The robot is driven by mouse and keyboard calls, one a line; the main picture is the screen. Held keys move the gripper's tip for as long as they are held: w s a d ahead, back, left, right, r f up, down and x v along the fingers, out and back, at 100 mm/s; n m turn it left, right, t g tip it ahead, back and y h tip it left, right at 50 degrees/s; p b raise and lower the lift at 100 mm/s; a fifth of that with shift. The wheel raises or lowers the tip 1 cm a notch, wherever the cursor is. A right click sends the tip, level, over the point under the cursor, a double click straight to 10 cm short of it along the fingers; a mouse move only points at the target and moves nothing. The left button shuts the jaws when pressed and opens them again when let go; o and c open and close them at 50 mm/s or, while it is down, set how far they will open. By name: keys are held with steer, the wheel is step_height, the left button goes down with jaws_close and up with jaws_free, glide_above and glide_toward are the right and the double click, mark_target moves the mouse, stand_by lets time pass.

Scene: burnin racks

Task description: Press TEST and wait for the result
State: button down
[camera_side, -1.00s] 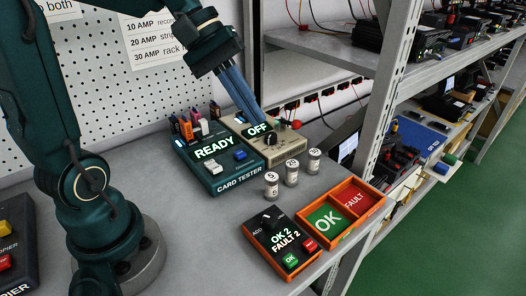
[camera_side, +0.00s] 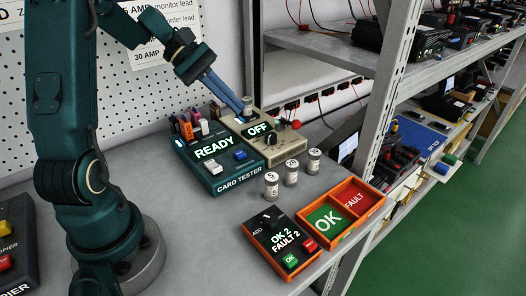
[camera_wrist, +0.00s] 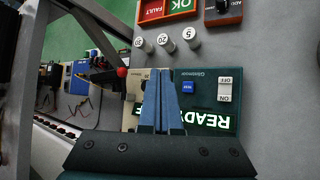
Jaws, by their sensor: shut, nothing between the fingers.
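The dark green card tester (camera_side: 217,165) stands on the bench with READY lit on its display. It has a blue button (camera_side: 240,155) and a white switch (camera_side: 213,167). In the wrist view the blue button (camera_wrist: 188,87) is right of my fingertips, and the ON/OFF switch (camera_wrist: 225,89) is farther right. My gripper (camera_side: 239,109) is shut and empty, pointing down near the tester's back right corner and the beige unit. In the wrist view my gripper (camera_wrist: 160,75) partly hides the tester and the beige unit. No finger visibly touches the blue button.
The beige unit (camera_side: 268,143), showing OFF, adjoins the tester; a small grey canister (camera_side: 248,103) is by my fingertips. Several canisters (camera_side: 271,185) stand in front. An orange-edged counter box (camera_side: 281,243) and OK/FAULT tray (camera_side: 329,219) are nearer. A shelf post (camera_side: 390,90) rises right.

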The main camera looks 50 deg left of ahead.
glide_toward(245, 153)
steer(key=shift+w+d+f, duration=0.7)
steer(key=shift+d, duration=0.25)
steer(key=shift+w+d+f, duration=0.7)
steer(key=shift+d, duration=0.3)
stand_by(0.6)
steer(key=shift+f, duration=0.4)
steer(key=shift+f, duration=0.45)
stand_by(0.7)
steer(key=shift+r, duration=0.9)
step_height(245, 153, up, 5)
stand_by(0.6)
